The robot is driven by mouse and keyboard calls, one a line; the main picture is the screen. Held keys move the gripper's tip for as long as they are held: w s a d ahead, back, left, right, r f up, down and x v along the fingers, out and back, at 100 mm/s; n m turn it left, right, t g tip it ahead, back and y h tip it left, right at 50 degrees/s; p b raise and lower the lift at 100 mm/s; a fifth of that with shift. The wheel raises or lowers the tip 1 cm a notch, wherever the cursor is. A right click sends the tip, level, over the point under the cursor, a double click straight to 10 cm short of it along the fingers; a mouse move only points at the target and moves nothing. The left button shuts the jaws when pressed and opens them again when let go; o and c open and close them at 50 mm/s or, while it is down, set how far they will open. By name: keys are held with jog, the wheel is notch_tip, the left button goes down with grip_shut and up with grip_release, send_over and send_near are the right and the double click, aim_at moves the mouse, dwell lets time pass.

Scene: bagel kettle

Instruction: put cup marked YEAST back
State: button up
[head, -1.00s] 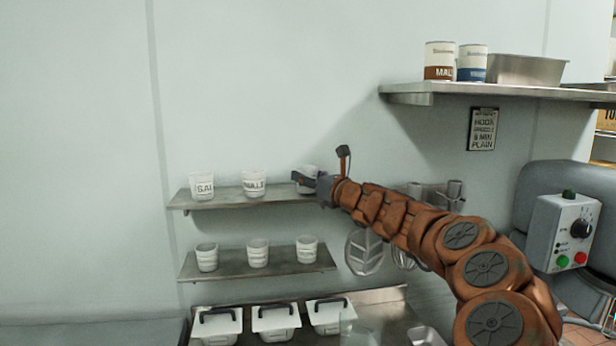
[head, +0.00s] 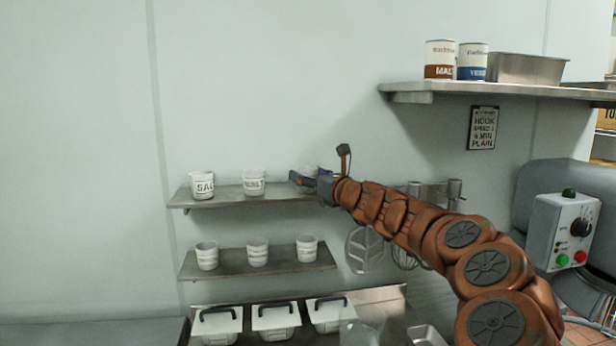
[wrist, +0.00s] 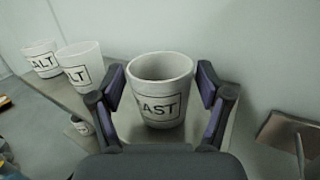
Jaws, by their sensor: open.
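The white cup marked YEAST (wrist: 160,92) stands upright on the upper small shelf (head: 225,198), at its right end; its label shows as "AST" in the wrist view. My gripper (wrist: 164,98) is open, with one finger on each side of this cup and a gap visible on both sides. In the head view my gripper (head: 305,180) partly hides the cup. To the left on the same shelf stand a cup marked MALT (head: 254,182) and a cup marked SALT (head: 202,185).
A lower shelf (head: 225,268) holds three more cups. Below are three lidded bins (head: 276,318). Whisks and other tools (head: 365,250) hang right of the shelves, behind my arm. A higher shelf (head: 470,88) holds two cans and a metal pan.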

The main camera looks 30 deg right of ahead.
jog(key=s+d+f+b, duration=0.1)
jog(key=s+b, duration=0.1)
jog(key=s, duration=0.9)
jog(key=shift+s+d+f+b, duration=0.15)
jog(key=shift+s+d+b, duration=0.1)
jog(key=shift+s+b, duration=0.1)
jog(key=s+a+f+n+g+y, duration=0.1)
jog(key=a+f+n+g+y, duration=0.25)
jog(key=a+n, duration=0.75)
jog(key=s+a+f+n+g+y, duration=0.2)
jog(key=a+f+n+g+y, duration=0.15)
jog(key=a, duration=1.35)
jog(key=s+a+f+n+g, duration=0.5)
jog(key=s+a+f+n, duration=0.1)
jog(key=a+f+n, duration=0.15)
jog(key=s+a+f+n+g+h, duration=0.3)
jog(key=s+f+n+g+h, duration=0.35)
jog(key=s+f, duration=0.75)
jog(key=s+d+f+n+g+h, duration=0.1)
jog(key=s+d+f+n, duration=0.1)
jog(key=s, duration=0.4)
jog(key=s+d+f+n+g+h, duration=0.1)
jog(key=s+d+f+n+h, duration=0.1)
jog(key=s+d+n, duration=0.2)
jog(key=s+d, duration=0.2)
jog(key=s, duration=0.1)
jog(key=shift+d, duration=0.4)
